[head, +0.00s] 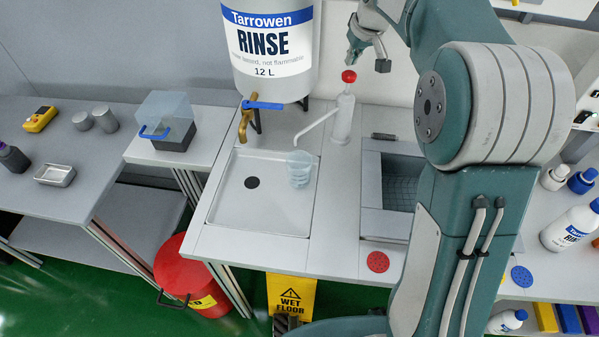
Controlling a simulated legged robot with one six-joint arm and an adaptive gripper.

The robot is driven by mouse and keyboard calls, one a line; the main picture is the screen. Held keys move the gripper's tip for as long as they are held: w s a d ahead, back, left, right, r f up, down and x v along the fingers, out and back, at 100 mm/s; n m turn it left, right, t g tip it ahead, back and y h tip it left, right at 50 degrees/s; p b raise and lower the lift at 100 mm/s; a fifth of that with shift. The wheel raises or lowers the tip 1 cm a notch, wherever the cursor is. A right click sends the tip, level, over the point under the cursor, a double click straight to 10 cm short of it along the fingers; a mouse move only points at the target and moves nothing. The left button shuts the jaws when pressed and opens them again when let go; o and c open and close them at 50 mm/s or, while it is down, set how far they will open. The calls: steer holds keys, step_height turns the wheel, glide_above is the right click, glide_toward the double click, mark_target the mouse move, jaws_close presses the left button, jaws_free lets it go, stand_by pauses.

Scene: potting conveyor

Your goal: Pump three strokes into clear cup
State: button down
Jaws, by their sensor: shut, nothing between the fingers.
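The pump (343,117) stands behind the sink, with a white body, a red top knob (348,76) and a long spout (316,126) reaching left and down. The clear cup (299,169) stands upright in the right part of the sink basin, under the spout tip. Whether it holds liquid is hard to tell. My gripper (367,66) is shut and empty, just above and to the right of the red knob. A small gap seems to separate them, but contact is hard to judge from this angle.
A large Tarrowen Rinse tank (268,75) with a brass tap (246,122) stands behind the shallow sink (229,206). A recessed basin (399,182) is to the right. A red disc (378,262) lies at the front edge.

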steer(key=shift+r, duration=0.1)
stand_by(0.3)
step_height(320, 180, up, 6)
steer(key=shift+f, duration=0.1)
stand_by(0.5)
stand_by(0.4)
steer(key=s+r+m, duration=0.2)
steer(key=s, duration=1.7)
steer(key=s+f+m, duration=0.1)
steer(key=s+f, duration=0.4)
steer(key=s, duration=0.4)
steer(key=s+f+t+h, duration=0.1)
steer(key=s+f, duration=0.4)
steer(key=s, duration=0.3)
steer(key=shift+s+m, duration=0.4)
steer(key=shift+a, duration=0.1)
